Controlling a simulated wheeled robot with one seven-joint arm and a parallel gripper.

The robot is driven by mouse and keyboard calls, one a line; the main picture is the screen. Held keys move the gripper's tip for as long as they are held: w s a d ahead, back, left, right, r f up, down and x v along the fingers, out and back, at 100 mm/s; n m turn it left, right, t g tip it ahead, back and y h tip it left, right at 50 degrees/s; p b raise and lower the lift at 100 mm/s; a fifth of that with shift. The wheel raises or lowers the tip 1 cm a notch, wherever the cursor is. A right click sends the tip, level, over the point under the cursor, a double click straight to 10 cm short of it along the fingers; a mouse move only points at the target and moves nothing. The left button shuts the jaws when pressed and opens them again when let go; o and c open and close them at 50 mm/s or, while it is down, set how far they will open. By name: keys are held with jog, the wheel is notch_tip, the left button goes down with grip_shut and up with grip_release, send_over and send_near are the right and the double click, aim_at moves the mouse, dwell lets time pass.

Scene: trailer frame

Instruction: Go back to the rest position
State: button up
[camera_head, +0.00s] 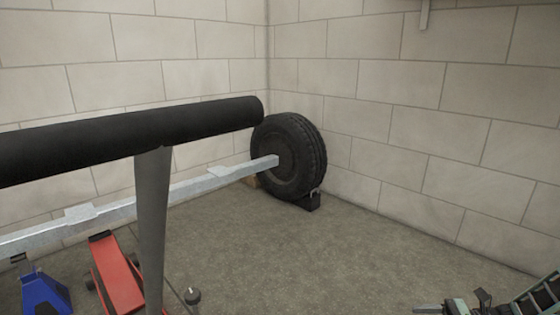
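My gripper (452,304) shows at the bottom right edge, cut off by the frame, with a dark and pale green part of my arm beside it. It is low over the floor, well to the right of the trailer frame. Its fingers are small and partly cropped, so I cannot tell whether it is open or shut. I see nothing clearly held in it. The trailer frame's pale metal beam (190,188) runs from the left edge to the black tyre (290,157) near the corner.
A thick black cylinder (130,135) on a grey post (152,225) crosses the left side. A red floor jack (117,275) and a blue stand (45,293) are at lower left. A black chock (312,201) sits by the tyre. The middle floor (320,260) is clear; block walls close the corner.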

jog(key=s+a+r+n+g+h+p, duration=0.25)
jog(key=a+r+n+g+h, duration=0.2)
jog(key=a+r+n, duration=0.45)
jog(key=s+a+r+n+g+h+p, duration=0.1)
jog(key=s+a+r+n+g+h, duration=0.35)
jog(key=a+r, duration=0.45)
jog(key=s+a+r+n+t+h+p, duration=0.4)
jog(key=s+r+n+t+h, duration=0.35)
jog(key=s+r+n, duration=0.8)
notch_tip(320, 180, up, 38)
jog(key=s+m+p, duration=0.1)
jog(key=m+p, duration=0.1)
jog(key=p, duration=3.5)
jog(key=shift+a+g+p, duration=0.2)
jog(key=shift+g+p, duration=0.15)
jog(key=shift+p, duration=0.05)
